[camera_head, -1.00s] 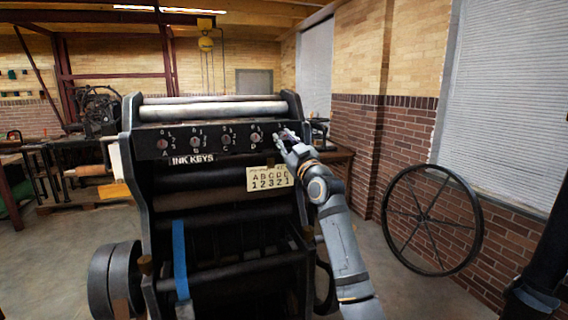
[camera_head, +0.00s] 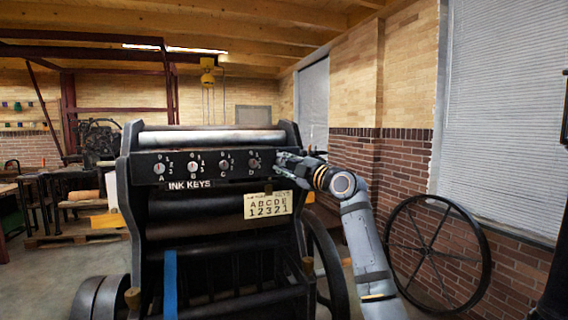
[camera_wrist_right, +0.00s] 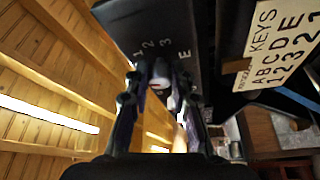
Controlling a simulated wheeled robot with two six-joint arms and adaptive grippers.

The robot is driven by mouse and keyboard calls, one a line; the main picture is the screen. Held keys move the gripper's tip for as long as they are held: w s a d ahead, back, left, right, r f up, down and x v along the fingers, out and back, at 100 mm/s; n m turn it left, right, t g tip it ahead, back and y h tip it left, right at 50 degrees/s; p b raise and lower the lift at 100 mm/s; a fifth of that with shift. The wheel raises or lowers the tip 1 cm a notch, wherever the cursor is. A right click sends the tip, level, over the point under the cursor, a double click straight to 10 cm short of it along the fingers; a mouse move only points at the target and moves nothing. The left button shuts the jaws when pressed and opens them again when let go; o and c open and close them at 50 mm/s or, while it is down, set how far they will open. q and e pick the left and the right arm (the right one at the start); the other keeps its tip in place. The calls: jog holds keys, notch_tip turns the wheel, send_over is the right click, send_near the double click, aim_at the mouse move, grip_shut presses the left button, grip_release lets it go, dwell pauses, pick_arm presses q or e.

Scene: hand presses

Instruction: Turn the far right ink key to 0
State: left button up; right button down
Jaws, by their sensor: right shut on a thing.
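The far right ink key, E (camera_wrist_right: 160,76), is a small knob with a pale and red face on the black key panel (camera_wrist_right: 150,20). In the right wrist view it sits between the fingers of my right gripper (camera_wrist_right: 160,100), near the numbers 1, 2, 3 and the letter E. My right gripper is shut on it. In the head view my right gripper (camera_head: 284,160) covers this key at the panel's right end. Its pointer and the 0 mark cannot be made out. My left gripper is not in view.
Keys A (camera_head: 159,168), B (camera_head: 193,167), C (camera_head: 225,165) and D (camera_head: 254,163) line the panel to the left. A card (camera_head: 268,205) below reads ABCDE over 12321. A large spoked wheel (camera_head: 437,250) leans by the brick wall at right.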

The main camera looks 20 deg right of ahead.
jog(key=shift+r+n+g+p, duration=0.1)
jog(key=shift+n+g+p, duration=0.25)
jog(key=shift+n, duration=0.55)
jog(key=c, duration=1.1)
grip_release()
jog(key=shift+c, duration=0.2)
jog(key=v, duration=1.2)
